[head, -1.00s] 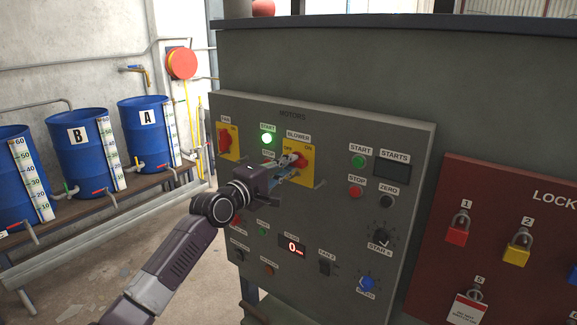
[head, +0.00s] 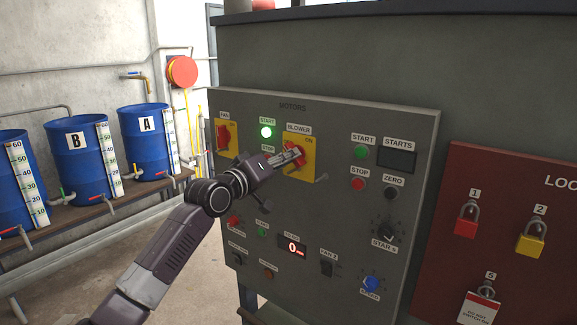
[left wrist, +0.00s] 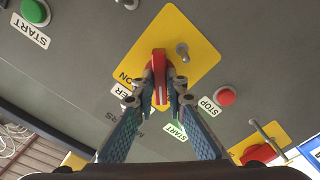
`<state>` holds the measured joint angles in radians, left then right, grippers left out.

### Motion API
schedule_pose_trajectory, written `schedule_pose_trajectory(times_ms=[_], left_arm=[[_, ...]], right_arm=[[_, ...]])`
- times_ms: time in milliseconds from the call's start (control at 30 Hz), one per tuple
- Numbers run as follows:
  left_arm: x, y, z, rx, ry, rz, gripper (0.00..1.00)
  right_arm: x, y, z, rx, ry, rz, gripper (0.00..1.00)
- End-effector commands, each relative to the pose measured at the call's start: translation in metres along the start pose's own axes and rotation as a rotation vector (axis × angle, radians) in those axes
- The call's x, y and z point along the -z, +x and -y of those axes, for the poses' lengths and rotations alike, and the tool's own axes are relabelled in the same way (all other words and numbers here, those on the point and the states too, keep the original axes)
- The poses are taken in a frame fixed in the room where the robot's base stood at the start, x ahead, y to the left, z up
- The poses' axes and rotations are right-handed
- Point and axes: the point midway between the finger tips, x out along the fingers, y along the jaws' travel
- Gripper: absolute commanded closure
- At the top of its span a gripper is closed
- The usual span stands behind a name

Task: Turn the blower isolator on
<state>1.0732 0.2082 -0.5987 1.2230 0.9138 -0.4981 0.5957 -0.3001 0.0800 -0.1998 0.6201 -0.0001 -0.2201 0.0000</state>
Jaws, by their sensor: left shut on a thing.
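The blower isolator (head: 308,172) is a yellow plate with a red rotary handle (head: 300,158), under the BLOWER label on the grey motor panel. My left gripper (head: 296,156) reaches it from the lower left and is shut on the red handle. In the left wrist view the handle (left wrist: 160,68) stands between the two fingertips (left wrist: 161,92), with the yellow plate (left wrist: 190,45) behind it. In the head view the fingers partly cover the handle and the plate's left side, and the handle looks slanted. Its exact setting is hard to tell. My right gripper is not in view.
Left of it are the similar fan isolator (head: 224,135) and a lit green start button (head: 266,132). Right are more buttons and a red lock board (head: 520,215). Blue barrels (head: 82,165) stand at left.

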Motion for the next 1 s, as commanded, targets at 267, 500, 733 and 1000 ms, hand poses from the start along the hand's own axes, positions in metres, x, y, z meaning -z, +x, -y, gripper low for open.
schedule_pose_trajectory(times_ms=[267, 500, 733, 1000], left_arm=[[-0.002, 0.000, 0.003, 0.002, 0.264, 0.001, 1.00], [-0.002, 0.000, 0.002, 0.002, 0.480, 0.002, 1.00], [-0.001, 0.000, 0.002, 0.002, 0.641, 0.003, 1.00], [-0.001, 0.000, 0.002, 0.002, 0.753, 0.003, 1.00]], right_arm=[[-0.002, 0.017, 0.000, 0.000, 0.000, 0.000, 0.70], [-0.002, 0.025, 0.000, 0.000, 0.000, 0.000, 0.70], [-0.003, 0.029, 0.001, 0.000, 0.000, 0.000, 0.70], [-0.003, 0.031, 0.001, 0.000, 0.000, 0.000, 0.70]])
